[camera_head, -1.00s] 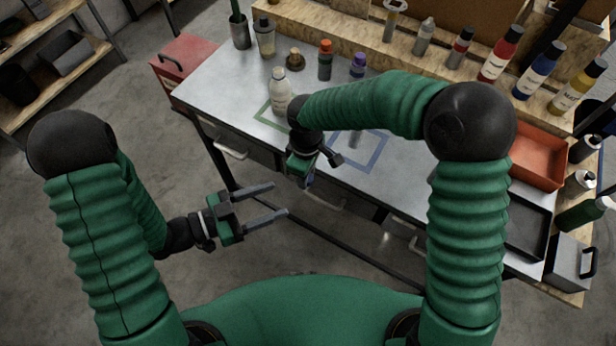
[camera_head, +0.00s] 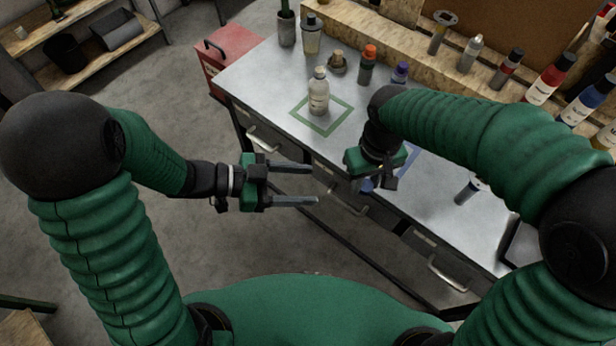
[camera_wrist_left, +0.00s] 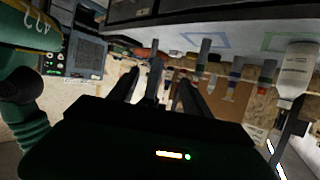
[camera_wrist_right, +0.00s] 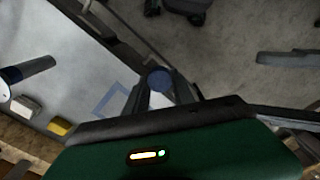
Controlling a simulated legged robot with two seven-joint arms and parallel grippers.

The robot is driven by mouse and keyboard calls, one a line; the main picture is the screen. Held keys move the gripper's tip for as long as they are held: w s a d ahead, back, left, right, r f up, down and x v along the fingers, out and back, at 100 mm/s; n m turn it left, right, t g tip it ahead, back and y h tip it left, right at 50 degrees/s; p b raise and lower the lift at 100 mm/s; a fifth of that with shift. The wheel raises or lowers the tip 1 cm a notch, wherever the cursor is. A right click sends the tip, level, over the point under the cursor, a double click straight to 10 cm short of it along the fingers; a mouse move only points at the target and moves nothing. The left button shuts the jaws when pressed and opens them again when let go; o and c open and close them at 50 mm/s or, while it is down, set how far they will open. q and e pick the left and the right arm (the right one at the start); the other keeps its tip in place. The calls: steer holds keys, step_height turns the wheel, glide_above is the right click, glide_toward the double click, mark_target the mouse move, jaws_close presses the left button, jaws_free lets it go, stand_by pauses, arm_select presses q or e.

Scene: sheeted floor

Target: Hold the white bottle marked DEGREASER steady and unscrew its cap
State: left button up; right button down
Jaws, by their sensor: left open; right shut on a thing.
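The white bottle (camera_head: 319,98) stands upright inside a green square outline on the metal workbench, with a pale cap on top. Its label is too small to read. A white bottle (camera_wrist_left: 297,70) also shows at the right of the left wrist view, upside down in the picture. My left gripper (camera_head: 316,184) is open and empty, in front of the bench and apart from the bottle. My right gripper (camera_head: 372,180) is shut on a small round dark-blue thing (camera_wrist_right: 160,79), near the bench's front edge by the blue square outline. My right arm hides part of that outline.
A brown-capped item (camera_head: 337,64), an orange-capped bottle (camera_head: 367,66) and a purple-capped bottle (camera_head: 399,74) stand behind the white bottle. A blue-topped item (camera_head: 470,189) is on the bench to the right. A red cabinet (camera_head: 228,55) stands at the left end. Bench around the bottle is clear.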

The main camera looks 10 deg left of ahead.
steer(key=shift+s, duration=0.1)
steer(key=shift+d, duration=0.1)
arm_select(q)
steer(key=x, duration=1.2)
steer(key=shift+r+y, duration=0.25)
steer(key=shift+y, duration=0.05)
steer(key=c, duration=0.5)
steer(key=shift+w, duration=0.1)
jaws_close()
arm_select(e)
steer(key=c, duration=1)
jaws_free()
arm_select(q)
steer(key=shift+w+r, duration=0.1)
